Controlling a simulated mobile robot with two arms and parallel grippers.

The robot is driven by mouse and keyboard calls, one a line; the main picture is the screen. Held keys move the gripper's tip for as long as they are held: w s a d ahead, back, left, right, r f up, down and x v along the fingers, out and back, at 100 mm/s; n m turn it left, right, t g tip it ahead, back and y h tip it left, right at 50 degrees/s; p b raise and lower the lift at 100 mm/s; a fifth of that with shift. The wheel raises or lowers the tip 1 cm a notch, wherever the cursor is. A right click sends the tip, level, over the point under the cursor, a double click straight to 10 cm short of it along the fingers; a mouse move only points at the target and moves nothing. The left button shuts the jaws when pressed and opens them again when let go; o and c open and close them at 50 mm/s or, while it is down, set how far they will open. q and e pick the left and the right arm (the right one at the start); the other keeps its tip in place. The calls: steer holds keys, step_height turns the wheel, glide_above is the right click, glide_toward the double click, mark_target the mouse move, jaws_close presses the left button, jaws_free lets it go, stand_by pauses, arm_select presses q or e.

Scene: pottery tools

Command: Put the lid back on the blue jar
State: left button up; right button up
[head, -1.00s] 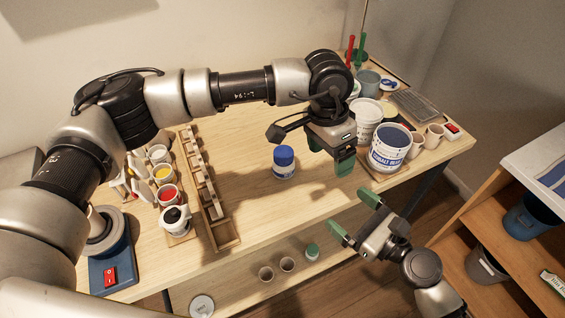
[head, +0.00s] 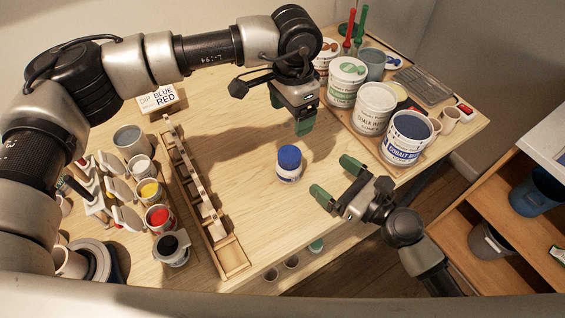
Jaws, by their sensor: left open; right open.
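A small white jar with a blue top (head: 289,163) stands upright on the table near its front edge. A larger tub labelled cobalt blue (head: 407,138) stands at the right, with a dark blue surface inside its pale rim. I cannot make out a separate loose lid. My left gripper (head: 291,112) is open and empty, pointing down above the table behind the small jar. My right gripper (head: 337,181) is open and empty, just right of the small jar and apart from it, its fingers pointing left.
A chalk white tub (head: 374,108) and a green-labelled tub (head: 346,82) stand beside the cobalt tub. A long wooden rack (head: 195,190) and several paint cups, one yellow (head: 149,191), stand at the left. Table left of the small jar is clear.

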arm_select(q)
steer(key=b, duration=0.6)
glide_above(290, 154)
steer(key=shift+w+f, duration=0.1)
steer(key=shift+f, duration=2.95)
arm_select(e)
glide_toward(297, 166)
steer(key=shift+w+f, duration=0.35)
steer(key=shift+f, duration=0.05)
arm_select(q)
steer(key=shift+r, duration=0.1)
arm_select(e)
steer(key=shift+s+r, duration=0.1)
steer(key=x, duration=1)
steer(key=shift+w+a, duration=0.3)
steer(key=shift+c, duration=0.2)
